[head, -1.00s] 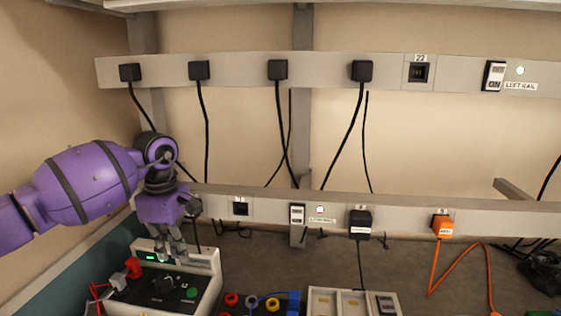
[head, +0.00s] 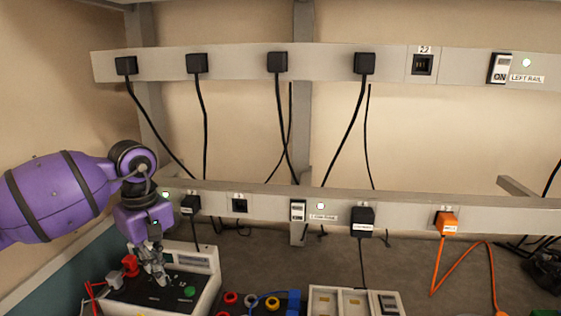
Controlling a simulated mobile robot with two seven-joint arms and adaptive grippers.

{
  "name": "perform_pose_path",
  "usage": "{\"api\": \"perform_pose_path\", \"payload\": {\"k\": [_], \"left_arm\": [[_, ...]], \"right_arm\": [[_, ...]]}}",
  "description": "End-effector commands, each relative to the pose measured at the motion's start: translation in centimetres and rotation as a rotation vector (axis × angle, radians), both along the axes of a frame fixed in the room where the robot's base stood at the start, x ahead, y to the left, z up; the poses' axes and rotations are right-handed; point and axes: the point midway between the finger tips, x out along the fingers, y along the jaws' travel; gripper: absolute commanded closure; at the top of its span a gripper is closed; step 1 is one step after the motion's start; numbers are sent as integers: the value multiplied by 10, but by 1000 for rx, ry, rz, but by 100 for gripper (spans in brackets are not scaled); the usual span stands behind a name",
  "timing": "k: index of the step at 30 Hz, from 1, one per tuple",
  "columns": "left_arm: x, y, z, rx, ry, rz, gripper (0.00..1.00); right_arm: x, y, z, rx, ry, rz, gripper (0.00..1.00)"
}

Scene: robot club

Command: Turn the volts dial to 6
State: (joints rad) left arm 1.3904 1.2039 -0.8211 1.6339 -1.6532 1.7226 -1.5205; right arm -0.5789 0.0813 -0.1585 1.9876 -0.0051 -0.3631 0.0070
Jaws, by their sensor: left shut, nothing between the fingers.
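The power supply box (head: 203,259) stands at the lower left, with a dark sloping front panel and a light top. A green button (head: 189,292) shows on its panel. My left gripper (head: 158,280) points down over the panel, shut and empty, left of the green button. It covers the spot where the dark round volts dial sits, so the dial and its setting are hidden. I cannot tell whether the fingertips touch the dial. My right gripper is not in view.
A red plug (head: 130,265) and red leads sit at the box's left side. A tray with coloured rings (head: 273,303) and a light compartment box (head: 323,301) stand to the right. The lower socket rail (head: 400,222) runs behind, with an orange plug (head: 446,222).

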Motion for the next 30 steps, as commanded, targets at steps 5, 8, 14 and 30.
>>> {"api": "perform_pose_path", "payload": {"k": [5,8,14,30], "left_arm": [[-1,0,-30,1,7,1,100],[-1,0,-39,0,6,1,100],[-1,0,-46,1,4,2,100],[0,0,-51,-1,12,0,100]], "right_arm": [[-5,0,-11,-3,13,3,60],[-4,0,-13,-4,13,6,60],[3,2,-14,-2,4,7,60],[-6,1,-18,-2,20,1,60]]}}
